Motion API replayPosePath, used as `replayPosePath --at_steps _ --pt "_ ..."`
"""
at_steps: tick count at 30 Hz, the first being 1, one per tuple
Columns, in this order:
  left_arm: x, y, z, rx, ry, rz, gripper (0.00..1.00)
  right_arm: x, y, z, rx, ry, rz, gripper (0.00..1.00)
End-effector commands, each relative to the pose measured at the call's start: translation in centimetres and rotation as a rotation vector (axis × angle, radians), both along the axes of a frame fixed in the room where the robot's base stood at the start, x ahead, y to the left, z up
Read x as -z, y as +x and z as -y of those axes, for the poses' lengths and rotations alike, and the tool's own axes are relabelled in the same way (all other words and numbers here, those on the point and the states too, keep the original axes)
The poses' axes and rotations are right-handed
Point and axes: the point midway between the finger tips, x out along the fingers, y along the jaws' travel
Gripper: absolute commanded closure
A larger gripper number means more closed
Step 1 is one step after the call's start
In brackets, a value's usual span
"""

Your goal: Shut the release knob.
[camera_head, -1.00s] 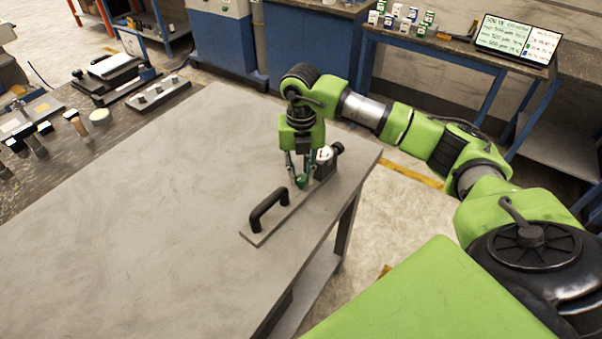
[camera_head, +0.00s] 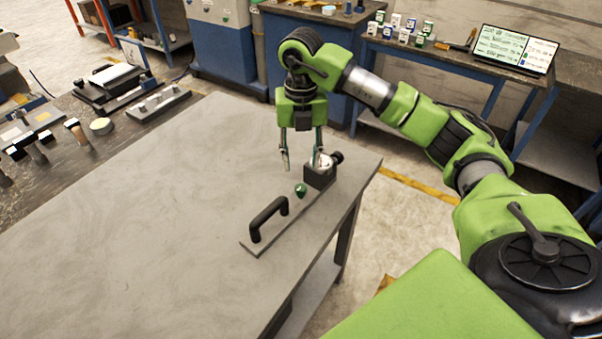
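A grey plate (camera_head: 279,226) lies on the near table's right side. It bears a black handle (camera_head: 268,217), a small green knob (camera_head: 300,190) and a black block (camera_head: 320,178) with a pale round face and a dark side knob (camera_head: 337,157). The view does not settle which of the two knobs is the release knob. My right gripper (camera_head: 302,164) is open and empty, pointing down above the green knob, apart from it. Its right finger overlaps the block's pale face in the picture; I cannot tell if it touches. My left gripper is out of view.
The grey tabletop (camera_head: 150,230) is clear left of the plate. A dark bench (camera_head: 60,170) at the left holds tools and small parts. A back table carries small boxes and a lit screen (camera_head: 514,48).

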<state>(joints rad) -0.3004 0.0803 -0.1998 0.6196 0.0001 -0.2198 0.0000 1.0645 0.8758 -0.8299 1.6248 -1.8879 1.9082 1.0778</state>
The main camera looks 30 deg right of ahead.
Motion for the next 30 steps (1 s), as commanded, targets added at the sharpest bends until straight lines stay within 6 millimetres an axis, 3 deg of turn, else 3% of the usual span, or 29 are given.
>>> replayPosePath --at_steps 3,9,30 --pt "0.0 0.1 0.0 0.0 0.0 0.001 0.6 -1.9 0.1 -0.1 -0.001 0.002 0.003 0.63" --pt "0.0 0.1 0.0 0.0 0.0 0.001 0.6 -3.2 0.0 0.0 -0.001 0.001 0.0 0.63" --pt "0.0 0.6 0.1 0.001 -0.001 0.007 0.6 -3.2 0.0 0.0 -0.001 0.0 -0.001 0.63"
